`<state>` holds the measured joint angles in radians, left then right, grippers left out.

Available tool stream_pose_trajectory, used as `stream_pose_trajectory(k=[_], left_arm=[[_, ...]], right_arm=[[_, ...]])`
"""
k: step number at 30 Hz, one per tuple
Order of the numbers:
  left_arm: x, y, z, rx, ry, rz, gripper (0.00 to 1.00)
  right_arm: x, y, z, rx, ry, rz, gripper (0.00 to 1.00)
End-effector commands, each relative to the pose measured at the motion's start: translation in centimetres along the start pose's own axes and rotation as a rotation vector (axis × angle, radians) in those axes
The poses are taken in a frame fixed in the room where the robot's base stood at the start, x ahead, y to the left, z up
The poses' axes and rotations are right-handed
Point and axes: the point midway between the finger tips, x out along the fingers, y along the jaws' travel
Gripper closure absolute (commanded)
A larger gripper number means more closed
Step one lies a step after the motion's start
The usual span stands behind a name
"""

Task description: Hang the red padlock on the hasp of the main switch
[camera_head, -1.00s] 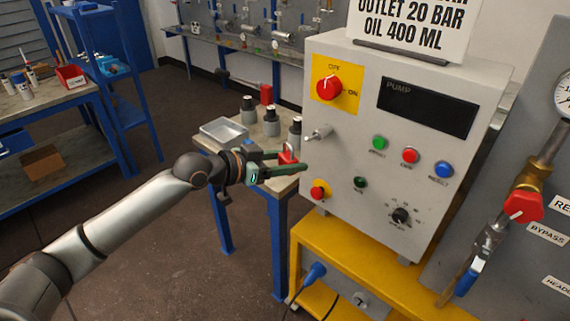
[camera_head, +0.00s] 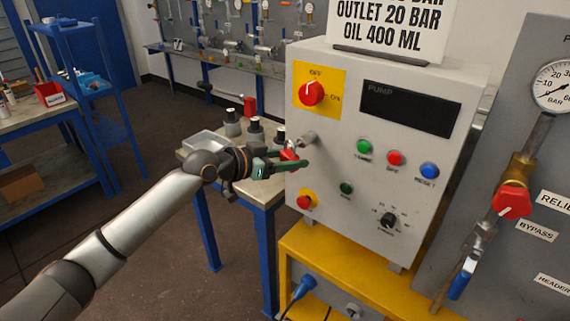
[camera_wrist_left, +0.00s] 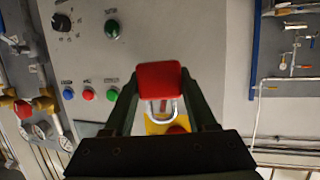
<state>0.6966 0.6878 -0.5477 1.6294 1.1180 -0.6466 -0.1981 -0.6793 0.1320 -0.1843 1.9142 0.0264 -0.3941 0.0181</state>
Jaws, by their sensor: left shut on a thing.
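My left gripper (camera_head: 288,162) is shut on the red padlock (camera_head: 289,155), in front of the left part of the pump panel. In the left wrist view the padlock's red body (camera_wrist_left: 160,80) is between the fingers, and its silvery shackle (camera_wrist_left: 161,110) points toward the yellow plate of the main switch. The main switch (camera_head: 311,93) is a red knob on a yellow plate, pointing at OFF. The grey metal hasp (camera_head: 307,139) sticks out below it, just above and right of the padlock. I cannot tell whether they touch. The right gripper is not in view.
The panel has green (camera_head: 364,147), red (camera_head: 395,158) and blue (camera_head: 429,171) buttons, and stands on a yellow bench (camera_head: 330,250). Red-handled valve piping (camera_head: 511,202) is at right.

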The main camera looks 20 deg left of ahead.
Motion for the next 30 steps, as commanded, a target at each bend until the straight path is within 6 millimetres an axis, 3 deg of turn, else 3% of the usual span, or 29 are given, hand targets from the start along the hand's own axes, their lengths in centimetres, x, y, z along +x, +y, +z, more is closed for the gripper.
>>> stream_pose_trajectory(k=[12, 30], left_arm=[[2.1, -0.5, 0.0, 0.000, 0.002, 0.000, 0.98], [2.5, -0.6, 0.2, 0.000, 0.002, 0.001, 0.98]], right_arm=[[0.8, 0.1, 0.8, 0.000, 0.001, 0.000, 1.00], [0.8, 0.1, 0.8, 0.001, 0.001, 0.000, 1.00]])
